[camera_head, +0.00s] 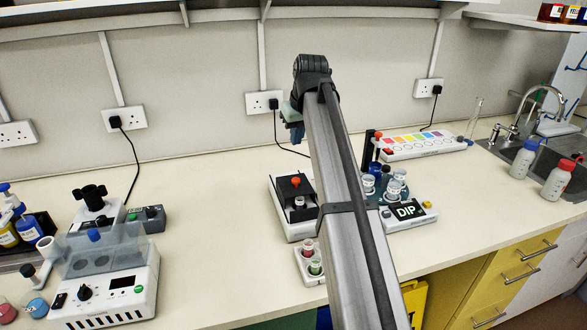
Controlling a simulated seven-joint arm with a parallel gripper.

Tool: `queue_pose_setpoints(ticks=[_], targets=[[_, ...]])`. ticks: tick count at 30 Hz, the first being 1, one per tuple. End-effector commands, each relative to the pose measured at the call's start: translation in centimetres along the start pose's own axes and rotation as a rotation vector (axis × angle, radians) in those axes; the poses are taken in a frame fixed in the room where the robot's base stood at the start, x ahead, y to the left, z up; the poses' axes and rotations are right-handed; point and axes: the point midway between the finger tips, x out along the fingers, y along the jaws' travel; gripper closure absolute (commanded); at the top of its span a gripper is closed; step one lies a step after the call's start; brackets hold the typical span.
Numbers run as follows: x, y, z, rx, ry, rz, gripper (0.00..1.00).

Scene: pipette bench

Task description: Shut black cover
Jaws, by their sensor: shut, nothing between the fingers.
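A low white box (286,229) with a black top (283,188) stands at the bench's centre, just left of my arm. A red knob (295,182) and a small pale cylinder (299,202) show on the black part. My arm hides its right side, and I cannot tell whether this black part is an open or a shut cover. A black upright piece (369,148) stands right of my arm, by the DIP unit (410,211); its link to that unit is unclear.
A tube rack (312,279) sits in front of the white box. A white device with a clear shield (105,285) stands at left. A colour-striped panel (420,147), bottles (558,180) and a sink (570,175) are at right.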

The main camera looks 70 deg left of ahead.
Motion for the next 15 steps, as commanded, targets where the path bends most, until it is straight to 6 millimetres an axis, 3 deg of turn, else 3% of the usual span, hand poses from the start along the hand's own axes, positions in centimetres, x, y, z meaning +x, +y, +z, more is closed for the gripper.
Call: queue_pose_setpoints(ticks=[3,7,15], targets=[[0.0,-1.1,-0.2,-0.020,-0.005,-0.007,1.00],[1.0,-1.2,-0.2,-0.022,-0.007,-0.008,1.00],[5.4,-1.2,-0.1,-0.020,-0.007,-0.007,1.00]])
